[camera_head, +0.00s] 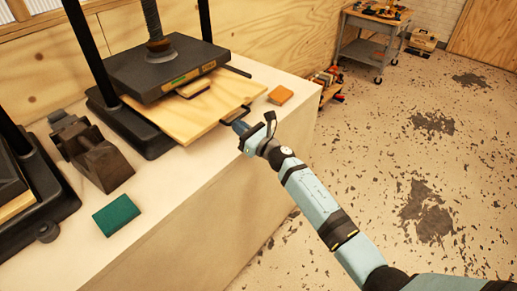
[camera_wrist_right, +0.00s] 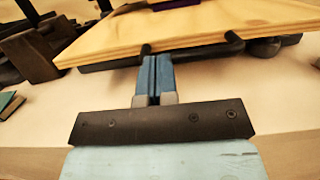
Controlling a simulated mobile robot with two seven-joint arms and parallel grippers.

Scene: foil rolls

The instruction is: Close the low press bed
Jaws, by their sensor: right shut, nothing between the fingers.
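A black press (camera_head: 155,65) with a screw and two posts stands on the pale bench. Its wooden bed (camera_head: 185,125) sticks out towards the front right from under the plate. A dark handle (camera_head: 236,113) runs along the bed's front edge; it also shows in the right wrist view (camera_wrist_right: 195,46). My right gripper (camera_head: 240,127) is shut and empty. Its blue fingertips (camera_wrist_right: 157,62) are at the handle, just below the bed's edge; I cannot tell whether they touch it. My left gripper is out of view.
A second press (camera_head: 42,180) stands at the left. A dark dispenser-like object (camera_head: 95,155), a teal block (camera_head: 116,215) and an orange block (camera_head: 280,95) lie on the bench (camera_head: 175,205). A grey cart (camera_head: 365,40) stands far back. The floor at the right is clear.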

